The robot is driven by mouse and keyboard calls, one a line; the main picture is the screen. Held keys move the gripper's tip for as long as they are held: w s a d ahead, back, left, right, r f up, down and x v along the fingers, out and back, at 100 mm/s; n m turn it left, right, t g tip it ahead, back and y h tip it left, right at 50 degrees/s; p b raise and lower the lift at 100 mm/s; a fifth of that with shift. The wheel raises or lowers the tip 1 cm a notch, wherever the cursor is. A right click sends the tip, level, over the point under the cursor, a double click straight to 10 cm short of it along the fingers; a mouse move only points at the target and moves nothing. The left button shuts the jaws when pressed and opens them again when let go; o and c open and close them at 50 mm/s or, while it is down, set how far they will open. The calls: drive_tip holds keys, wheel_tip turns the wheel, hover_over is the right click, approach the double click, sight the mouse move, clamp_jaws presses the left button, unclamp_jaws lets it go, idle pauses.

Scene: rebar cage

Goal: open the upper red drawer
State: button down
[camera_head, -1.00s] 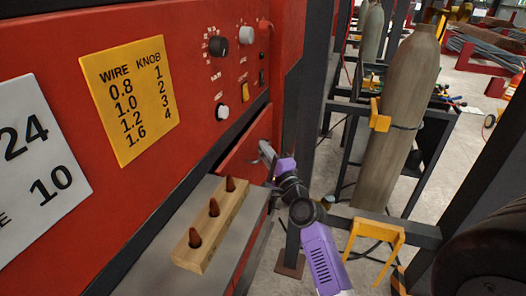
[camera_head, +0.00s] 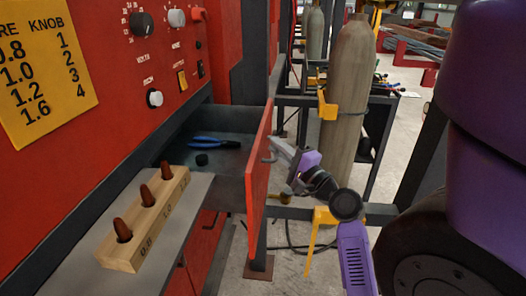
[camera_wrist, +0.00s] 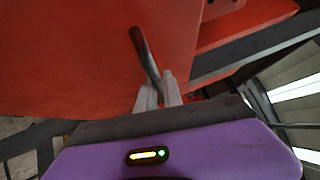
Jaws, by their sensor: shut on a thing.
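The upper red drawer (camera_head: 259,165) is pulled well out of the red cabinet in the head view. Its grey inside shows, with blue-handled pliers (camera_head: 215,143) and a small dark round thing (camera_head: 201,160) in it. My gripper (camera_head: 276,150) is at the drawer's front, shut on its handle. In the wrist view the dark bar handle (camera_wrist: 144,55) runs from the red front (camera_wrist: 80,55) down between my gripper's fingers (camera_wrist: 158,95). The fingertips are partly hidden in the head view.
A wooden block (camera_head: 150,220) with several brown cones stands on the grey ledge left of the drawer. A lower red drawer (camera_head: 205,245) is below. A gas cylinder (camera_head: 345,100) and a yellow bracket (camera_head: 322,220) stand on the right, beyond my arm.

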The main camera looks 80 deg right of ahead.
drive_tip(key=shift+s+f, duration=0.1)
drive_tip(key=shift+s, duration=0.3)
drive_tip(key=c, duration=1.8)
unclamp_jaws()
drive_tip(key=shift+o, duration=0.2)
drive_tip(key=shift+s, duration=0.1)
drive_tip(key=b+v, duration=0.2)
drive_tip(key=v, duration=0.5)
drive_tip(key=shift+s+a, duration=0.25)
drive_tip(key=shift+a, duration=0.05)
drive_tip(key=shift+a, duration=0.1)
